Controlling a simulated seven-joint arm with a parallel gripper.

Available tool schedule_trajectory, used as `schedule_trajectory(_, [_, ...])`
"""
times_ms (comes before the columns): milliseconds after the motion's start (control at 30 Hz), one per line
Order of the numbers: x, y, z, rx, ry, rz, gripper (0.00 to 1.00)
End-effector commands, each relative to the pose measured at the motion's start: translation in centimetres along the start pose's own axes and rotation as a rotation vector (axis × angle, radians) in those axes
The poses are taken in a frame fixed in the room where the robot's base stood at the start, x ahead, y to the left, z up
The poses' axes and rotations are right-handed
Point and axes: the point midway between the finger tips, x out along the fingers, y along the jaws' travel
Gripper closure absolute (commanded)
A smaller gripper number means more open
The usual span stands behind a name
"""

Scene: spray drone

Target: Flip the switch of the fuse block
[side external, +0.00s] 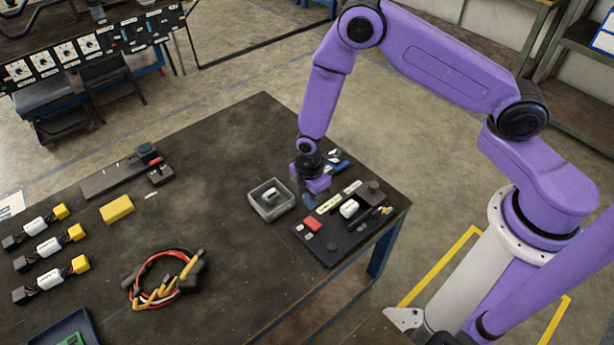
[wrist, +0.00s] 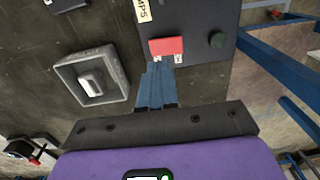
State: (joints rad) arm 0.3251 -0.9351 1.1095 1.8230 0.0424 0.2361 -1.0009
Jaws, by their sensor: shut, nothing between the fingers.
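A black board (side external: 318,243) lies near the table's right corner, carrying a red block (side external: 312,224), pale labelled strips and a white part (side external: 349,208). In the wrist view the dark board (wrist: 200,15) shows the red block (wrist: 166,46) and part of a label. I cannot tell for certain which part is the fuse block's switch. My gripper (side external: 309,203) is shut and empty, pointing down by the board's far left edge. In the wrist view its blue fingers (wrist: 157,78) end just below the red block; I cannot tell whether they touch.
A grey open box (side external: 271,213) with a white piece inside stands left of my gripper; it also shows in the wrist view (wrist: 118,92). A wire bundle (side external: 165,280), a yellow block (side external: 117,209) and several white-and-yellow connectors (side external: 47,247) lie further left.

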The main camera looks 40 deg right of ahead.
Motion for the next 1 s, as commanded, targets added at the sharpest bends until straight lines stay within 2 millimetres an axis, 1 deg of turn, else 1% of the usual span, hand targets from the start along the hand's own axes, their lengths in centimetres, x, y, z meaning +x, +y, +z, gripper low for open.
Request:
schedule_trajectory(33, [-1.0, 0.2, -0.1, -0.001, 0.002, 0.004, 1.0])
schedule_trajectory(200, [-4.0, 0.7, 0.0, -0.001, 0.002, 0.004, 1.0])
schedule_trajectory(400, [-6.7, 1.2, 0.0, -0.001, 0.002, 0.003, 1.0])
schedule_trajectory(600, [-7.8, 1.3, 0.1, -0.001, 0.0, 0.0, 1.0])
schedule_trajectory(1000, [-8.1, 1.2, 0.0, 0.001, 0.0, 0.001, 1.0])
